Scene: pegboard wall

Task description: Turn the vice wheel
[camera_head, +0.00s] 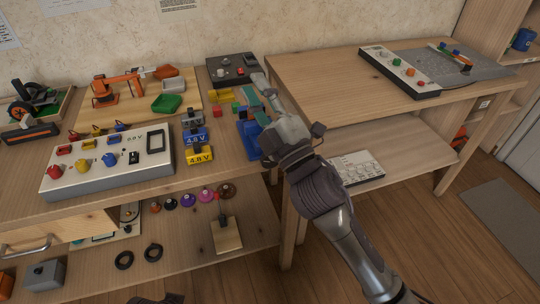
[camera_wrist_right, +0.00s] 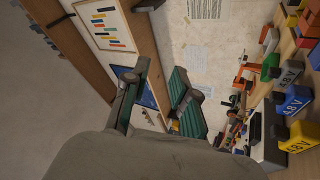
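A blue block-like body (camera_head: 250,139), which may be the vice, stands at the right end of the left bench. My right gripper partly covers it, and I cannot make out a wheel on it. My right gripper (camera_head: 260,97) reaches over that bench end from the lower right. In the right wrist view its two fingers with teal pads stand apart (camera_wrist_right: 157,98), with nothing seen held between them. I cannot tell whether it touches the blue body. My left gripper is not clearly seen; only a dark shape shows at the bottom edge of the head view.
A white panel with coloured knobs (camera_head: 106,166), 4.8V blocks (camera_head: 199,155), a dark control box (camera_head: 232,68) and an orange toy arm (camera_head: 118,86) crowd the left bench. A second bench (camera_head: 325,85) on the right has a bare left part.

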